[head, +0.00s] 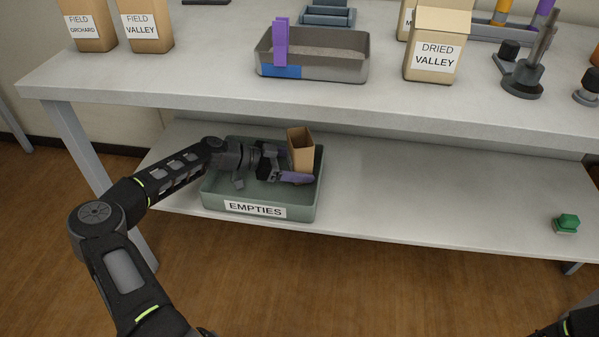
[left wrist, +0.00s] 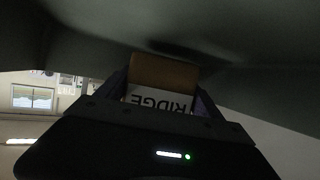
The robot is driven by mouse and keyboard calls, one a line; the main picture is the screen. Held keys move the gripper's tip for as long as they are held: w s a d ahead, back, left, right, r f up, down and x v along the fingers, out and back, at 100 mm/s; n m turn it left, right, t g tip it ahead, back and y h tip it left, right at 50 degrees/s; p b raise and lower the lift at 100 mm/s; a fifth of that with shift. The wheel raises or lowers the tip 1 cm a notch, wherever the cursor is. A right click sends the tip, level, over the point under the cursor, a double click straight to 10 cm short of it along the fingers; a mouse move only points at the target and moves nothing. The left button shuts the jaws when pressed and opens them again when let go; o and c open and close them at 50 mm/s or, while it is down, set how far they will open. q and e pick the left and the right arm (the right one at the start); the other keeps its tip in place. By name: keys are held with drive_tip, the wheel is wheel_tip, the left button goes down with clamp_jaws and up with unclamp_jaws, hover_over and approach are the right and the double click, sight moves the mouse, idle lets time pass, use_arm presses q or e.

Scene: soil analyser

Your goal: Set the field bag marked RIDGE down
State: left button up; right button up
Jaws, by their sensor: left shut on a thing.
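The field bag marked RIDGE (head: 301,151) is a small brown paper bag with an open top. It stands upright over the right part of the green EMPTIES tray (head: 255,209) on the lower shelf. My left gripper (head: 294,176) reaches in from the left and is shut on the bag. In the left wrist view the bag (left wrist: 162,73) sits between the fingers, and its white label reads RIDGE upside down. I cannot tell whether the bag's base touches the tray floor. My right gripper is not in view; only a bit of dark arm shows at the bottom right.
The upper bench (head: 200,85) overhangs the shelf. On it stand bags marked ORCHARD (head: 89,27) and VALLEY (head: 144,30), a grey tray (head: 338,72) with a purple tool, and a DRIED VALLEY bag (head: 438,50). The shelf (head: 430,200) is clear up to a green object (head: 567,223).

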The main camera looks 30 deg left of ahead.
sight(291, 168)
use_arm(q)
drive_tip(key=shift+f, duration=0.8)
drive_tip(key=o, duration=1.8)
drive_tip(key=shift+c, duration=0.2)
drive_tip(key=shift+r, duration=0.15)
drive_tip(key=p+v, duration=0.2)
drive_tip(key=v, duration=0.4)
drive_tip(key=shift+a+r, duration=0.1)
drive_tip(key=shift+s+a+r, duration=0.1)
drive_tip(key=shift+s+a, duration=0.3)
drive_tip(key=shift+s, duration=0.1)
